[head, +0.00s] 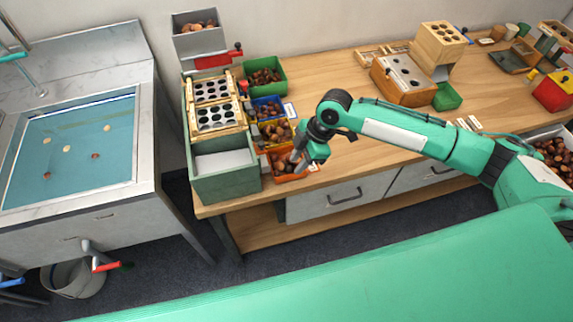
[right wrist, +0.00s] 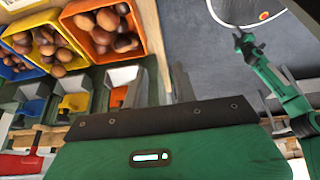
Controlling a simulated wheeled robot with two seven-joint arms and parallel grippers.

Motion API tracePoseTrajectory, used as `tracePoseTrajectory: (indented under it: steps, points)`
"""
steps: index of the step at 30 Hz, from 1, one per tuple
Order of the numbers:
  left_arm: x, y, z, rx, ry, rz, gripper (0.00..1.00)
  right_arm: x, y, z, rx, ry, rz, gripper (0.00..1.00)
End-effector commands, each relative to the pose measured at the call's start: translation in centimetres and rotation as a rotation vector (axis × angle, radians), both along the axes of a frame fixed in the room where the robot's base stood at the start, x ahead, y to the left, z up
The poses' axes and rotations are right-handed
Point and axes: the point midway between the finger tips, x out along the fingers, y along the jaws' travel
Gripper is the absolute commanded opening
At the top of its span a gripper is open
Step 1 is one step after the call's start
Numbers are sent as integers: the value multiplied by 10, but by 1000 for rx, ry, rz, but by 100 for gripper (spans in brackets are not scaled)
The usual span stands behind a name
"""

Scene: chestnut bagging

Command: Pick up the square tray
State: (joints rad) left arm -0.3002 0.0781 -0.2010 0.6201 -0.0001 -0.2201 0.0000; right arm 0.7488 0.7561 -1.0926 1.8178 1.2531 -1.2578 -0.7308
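My right gripper (head: 300,163) is over the front edge of the workbench, beside an orange bin (head: 282,178) of chestnuts. Its two grey fingers (right wrist: 158,88) stand apart in the right wrist view, with nothing between them. The orange bin also shows there (right wrist: 146,52). No tray is marked as the square one.
Blue (head: 257,117) and green (head: 283,82) bins of chestnuts stand behind. A sink (head: 75,150) is at left, a bucket (head: 75,283) below it. Wooden hole blocks (head: 400,92) stand at the back right. The bench's middle (head: 320,80) is fairly clear.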

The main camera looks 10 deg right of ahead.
Motion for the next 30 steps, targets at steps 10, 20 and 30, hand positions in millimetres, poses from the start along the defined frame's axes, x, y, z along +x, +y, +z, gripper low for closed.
tracePoseTrajectory:
  steps: [10,20,30]
  points:
    - [0,1,2,1,0,0,32,27,-32,8,-14,7,0,28]
    - [1,2,12,2,0,0,32,26,-9,-49,-15,8,0,28]
    - [1,2,20,3,-1,0,32,27,0,-75,-16,7,-1,28]
